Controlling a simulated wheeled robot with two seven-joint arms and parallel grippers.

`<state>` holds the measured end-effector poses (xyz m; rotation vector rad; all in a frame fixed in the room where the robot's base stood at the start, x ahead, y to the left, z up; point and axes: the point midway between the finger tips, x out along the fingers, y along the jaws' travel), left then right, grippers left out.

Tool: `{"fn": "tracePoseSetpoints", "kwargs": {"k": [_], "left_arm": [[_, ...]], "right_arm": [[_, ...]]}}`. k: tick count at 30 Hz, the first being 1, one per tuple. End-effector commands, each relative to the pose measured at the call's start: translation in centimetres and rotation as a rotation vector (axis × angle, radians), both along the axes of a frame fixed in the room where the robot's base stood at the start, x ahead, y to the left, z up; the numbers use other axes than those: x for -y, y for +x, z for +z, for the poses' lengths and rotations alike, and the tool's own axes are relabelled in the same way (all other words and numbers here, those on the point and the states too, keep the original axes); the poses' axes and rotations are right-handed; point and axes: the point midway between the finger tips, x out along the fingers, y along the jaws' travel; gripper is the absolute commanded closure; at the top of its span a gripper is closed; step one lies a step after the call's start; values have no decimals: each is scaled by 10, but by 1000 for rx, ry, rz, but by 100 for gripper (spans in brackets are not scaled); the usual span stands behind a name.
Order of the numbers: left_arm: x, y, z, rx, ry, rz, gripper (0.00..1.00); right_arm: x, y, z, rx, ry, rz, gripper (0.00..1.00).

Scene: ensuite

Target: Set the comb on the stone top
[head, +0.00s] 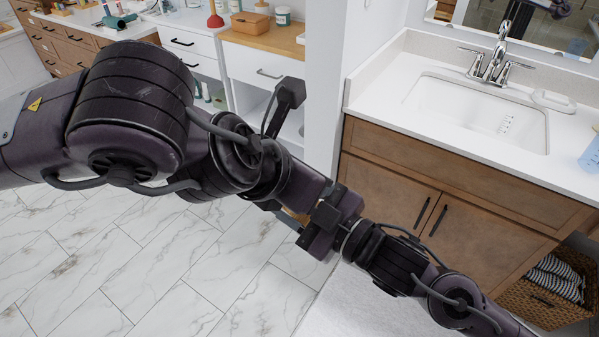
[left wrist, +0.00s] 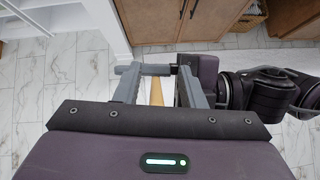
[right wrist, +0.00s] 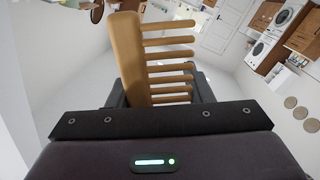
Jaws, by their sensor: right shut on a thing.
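The comb (right wrist: 128,60) is tan with thick rounded teeth, and it stands up from my right gripper (right wrist: 160,90), which is shut on it. In the head view only a small tan bit of the comb (head: 294,214) shows between the dark arm parts. It also shows as a narrow tan strip (left wrist: 156,92) between the fingers of my left gripper (left wrist: 157,80), which is open. I cannot tell whether those fingers touch it. The two grippers are close together over the floor. A pale stone-looking top (head: 375,92) with a sink lies at the right, apart from the comb.
On that top are a chrome faucet (head: 492,60), a white soap dish (head: 553,101) and a blue translucent cup (head: 591,156). A wicker basket (head: 552,308) stands below. A white wall end (head: 326,75) separates this vanity from a wood-topped unit (head: 270,40).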

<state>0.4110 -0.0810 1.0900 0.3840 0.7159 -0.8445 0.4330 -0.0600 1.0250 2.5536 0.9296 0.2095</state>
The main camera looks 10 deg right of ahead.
Motion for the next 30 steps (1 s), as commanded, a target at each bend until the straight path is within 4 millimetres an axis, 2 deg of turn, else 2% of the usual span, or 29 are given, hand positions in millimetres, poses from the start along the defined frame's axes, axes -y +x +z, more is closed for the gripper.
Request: {"fn": "tracePoseSetpoints", "kwargs": {"k": [7, 15, 18, 19, 24, 30], "left_arm": [[1, 0, 0, 0, -1, -1, 64], [1, 0, 0, -1, 0, -1, 98], [1, -1, 0, -1, -2, -3, 100], [1, -1, 0, -1, -2, -4, 100], [1, -1, 0, -1, -2, -3, 100], [1, 0, 0, -1, -2, -1, 100]], "right_arm": [[0, 0, 0, 0, 0, 0, 75], [0, 0, 0, 0, 0, 0, 75], [0, 0, 0, 0, 0, 0, 75], [0, 0, 0, 0, 0, 0, 52], [0, 0, 0, 0, 0, 0, 30], [0, 0, 0, 0, 0, 0, 28]]}}
